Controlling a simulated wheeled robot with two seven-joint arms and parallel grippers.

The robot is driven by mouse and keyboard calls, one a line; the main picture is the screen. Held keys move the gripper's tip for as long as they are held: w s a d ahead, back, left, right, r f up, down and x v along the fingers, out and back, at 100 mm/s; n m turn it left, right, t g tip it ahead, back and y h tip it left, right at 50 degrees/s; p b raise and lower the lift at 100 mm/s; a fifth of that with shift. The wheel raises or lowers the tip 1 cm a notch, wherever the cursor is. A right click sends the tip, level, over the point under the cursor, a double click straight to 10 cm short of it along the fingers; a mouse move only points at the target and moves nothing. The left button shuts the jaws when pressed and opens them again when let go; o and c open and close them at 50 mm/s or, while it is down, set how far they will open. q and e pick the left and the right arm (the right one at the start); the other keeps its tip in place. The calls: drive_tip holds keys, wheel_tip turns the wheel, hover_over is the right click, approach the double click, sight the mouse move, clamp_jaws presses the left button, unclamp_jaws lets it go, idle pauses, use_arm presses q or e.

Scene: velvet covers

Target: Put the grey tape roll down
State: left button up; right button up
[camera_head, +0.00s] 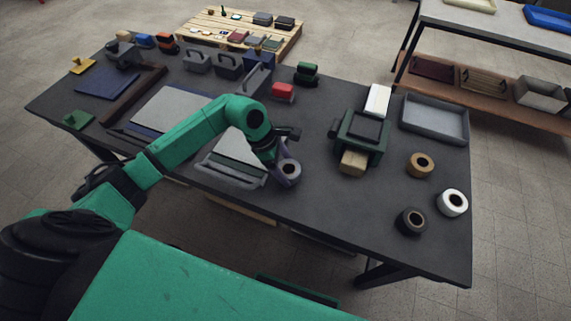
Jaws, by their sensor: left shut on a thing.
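The grey tape roll (290,170) is at the middle of the dark table (325,202), near its front edge. My left gripper (282,162) reaches in from the left and is shut on the grey tape roll. The roll's hole faces up towards the camera. I cannot tell whether the roll touches the table top or is held just above it. My right gripper does not show.
A tan roll (421,165), a white roll (452,203) and a black roll (411,221) lie at the right. A green frame-like device (361,137) and a grey tray (435,119) stand behind.

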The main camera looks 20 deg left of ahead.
use_arm(q)
drive_tip(key=shift+f, duration=0.2)
drive_tip(key=o, duration=1)
drive_tip(key=shift+b, duration=0.3)
drive_tip(key=shift+c, duration=0.2)
drive_tip(key=shift+o, duration=1)
drive_tip(key=shift+r+p, duration=0.25)
drive_tip(key=shift+p, duration=0.1)
drive_tip(key=b+v, duration=0.3)
drive_tip(key=v, duration=0.8)
drive_tip(key=shift+r, duration=0.35)
drive_tip(key=shift+a, duration=0.2)
drive_tip(key=shift+s, duration=0.15)
